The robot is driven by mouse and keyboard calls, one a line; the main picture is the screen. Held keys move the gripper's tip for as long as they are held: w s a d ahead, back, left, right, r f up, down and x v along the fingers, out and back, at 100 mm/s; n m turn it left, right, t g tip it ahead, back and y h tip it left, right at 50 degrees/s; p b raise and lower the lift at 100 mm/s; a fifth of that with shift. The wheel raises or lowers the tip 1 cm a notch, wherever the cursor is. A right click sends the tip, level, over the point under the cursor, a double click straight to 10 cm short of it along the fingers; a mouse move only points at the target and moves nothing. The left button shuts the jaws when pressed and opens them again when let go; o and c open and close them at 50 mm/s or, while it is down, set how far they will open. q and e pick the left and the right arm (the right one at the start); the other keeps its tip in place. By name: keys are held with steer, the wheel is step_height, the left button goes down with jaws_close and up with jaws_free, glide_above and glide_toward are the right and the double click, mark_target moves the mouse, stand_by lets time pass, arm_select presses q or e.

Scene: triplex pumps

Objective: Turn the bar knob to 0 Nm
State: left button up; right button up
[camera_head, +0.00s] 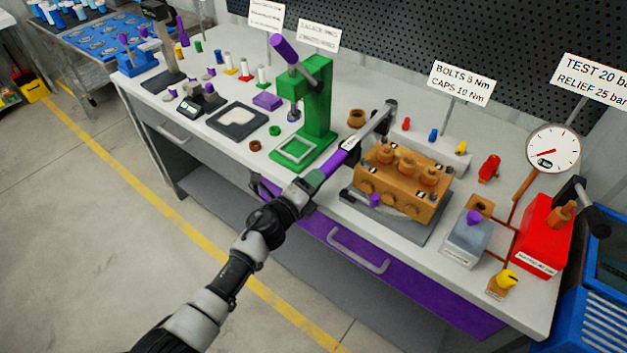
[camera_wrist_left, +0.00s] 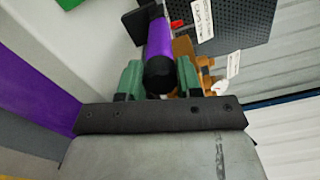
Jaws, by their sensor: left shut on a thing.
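My left gripper (camera_head: 313,182) is shut on the purple handle of a bar-like wrench (camera_head: 335,160) beside the green press. The wrench slants up and right, with a small white display or label (camera_head: 348,144) and a grey and black head (camera_head: 384,118) near the back of the orange pump block. In the left wrist view, green fingers (camera_wrist_left: 159,80) sit either side of the handle's round black end (camera_wrist_left: 160,74), with the purple shaft (camera_wrist_left: 159,40) beyond. I cannot make out a separate knob or read any setting. My right gripper is not in view.
The green press (camera_head: 318,105) stands left of the wrench. The orange pump block (camera_head: 404,178) lies on a grey plate to its right. A gauge (camera_head: 553,149), red box (camera_head: 541,236) and grey block (camera_head: 466,239) are farther right. A sign (camera_head: 461,84) reads bolts 5 Nm, caps 10 Nm.

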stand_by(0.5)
arm_select(q)
steer(key=o, duration=0.9)
steer(key=v, duration=1.1)
steer(key=shift+w, duration=0.1)
